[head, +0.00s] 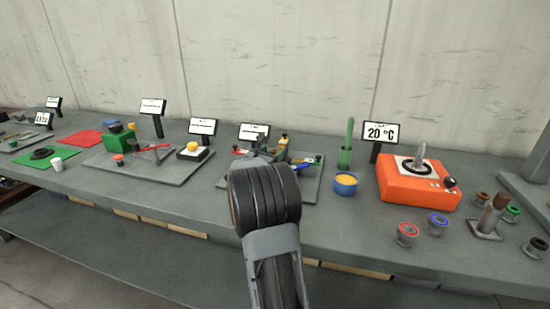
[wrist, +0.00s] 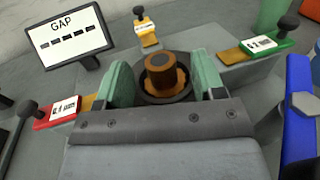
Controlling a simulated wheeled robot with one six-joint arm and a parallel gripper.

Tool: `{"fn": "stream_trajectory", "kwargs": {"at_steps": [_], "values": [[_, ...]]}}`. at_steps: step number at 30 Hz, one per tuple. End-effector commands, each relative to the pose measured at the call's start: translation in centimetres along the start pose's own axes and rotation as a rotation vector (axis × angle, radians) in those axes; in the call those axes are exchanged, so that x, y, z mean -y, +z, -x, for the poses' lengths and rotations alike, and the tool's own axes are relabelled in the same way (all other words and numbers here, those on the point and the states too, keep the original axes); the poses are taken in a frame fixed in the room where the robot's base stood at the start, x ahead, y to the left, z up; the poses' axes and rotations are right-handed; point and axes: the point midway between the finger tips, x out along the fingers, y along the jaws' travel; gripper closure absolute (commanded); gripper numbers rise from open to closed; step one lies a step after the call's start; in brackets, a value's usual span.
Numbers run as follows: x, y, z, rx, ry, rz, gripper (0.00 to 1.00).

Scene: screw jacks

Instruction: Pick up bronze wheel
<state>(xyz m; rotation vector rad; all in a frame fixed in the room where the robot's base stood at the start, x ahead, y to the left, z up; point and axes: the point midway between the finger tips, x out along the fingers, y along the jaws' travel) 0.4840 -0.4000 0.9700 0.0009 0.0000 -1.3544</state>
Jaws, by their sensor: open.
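The bronze wheel (wrist: 160,72), a round brown-bronze piece with a raised dark hub, sits in a dark round ring in the wrist view. My gripper (wrist: 161,82) is open, with one green finger on the left of the ring and one on the right. The wheel lies between the fingers; whether they touch the ring I cannot tell. In the head view my gripper (head: 262,152) is over the grey plate (head: 306,192), and my arm hides the wheel.
Red (wrist: 62,112), yellow (wrist: 147,32) and green (wrist: 258,46) labelled parts with black knobs surround the ring. A blue part (wrist: 300,110) stands at right. A GAP display (wrist: 70,36) stands behind left. A blue bowl (head: 345,185) and orange heater (head: 418,185) are farther right.

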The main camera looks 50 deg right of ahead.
Motion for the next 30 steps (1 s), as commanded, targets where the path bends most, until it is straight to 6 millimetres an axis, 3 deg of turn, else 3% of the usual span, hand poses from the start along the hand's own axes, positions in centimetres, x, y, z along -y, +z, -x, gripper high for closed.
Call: {"fn": "stream_trajectory", "kwargs": {"at_steps": [11,30], "values": [[0.00,-0.01,-0.99,0.000,0.001,0.001,0.37],[0.01,0.00,-0.96,0.000,0.001,0.000,0.98]]}}
